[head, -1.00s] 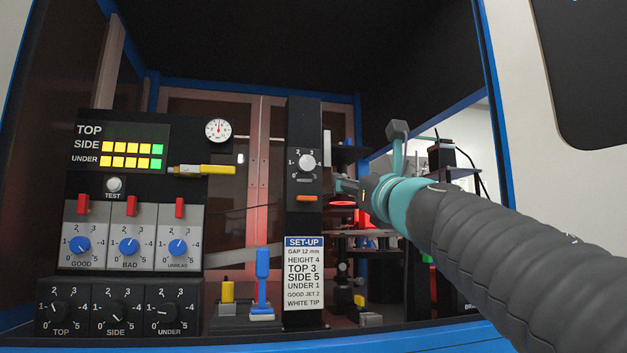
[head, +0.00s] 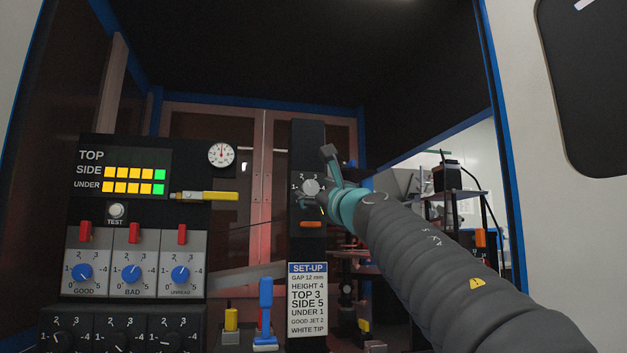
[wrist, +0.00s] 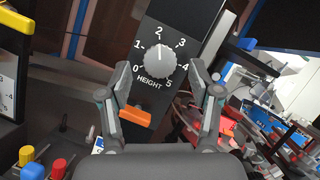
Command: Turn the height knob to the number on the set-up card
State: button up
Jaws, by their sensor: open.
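The height knob (head: 311,187) is a round grey dial on a black upright post. In the wrist view the knob (wrist: 159,61) has numbers 0 to 5 around it, and its white mark seems to point near 2. The white set-up card (head: 307,300) below it reads HEIGHT 4. My gripper (head: 322,201) is at the post, partly hidden by my arm in the head view. In the wrist view my gripper (wrist: 161,73) is open, with one finger on each side of the knob. I see no contact; the depth gap is hard to judge.
An orange tab (wrist: 134,116) sits below the knob, close to my left finger; it also shows in the head view (head: 311,224). A yellow-tipped bar (head: 220,196) and a panel of blue knobs (head: 132,272) are to the left. A blue lever (head: 265,308) stands beside the card.

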aim_at(310, 188)
jog(key=shift+p+x, duration=0.4)
jog(key=shift+x, duration=0.85)
jog(key=c, duration=1.1)
jog(key=shift+c, duration=0.2)
jog(key=shift+m, duration=0.4)
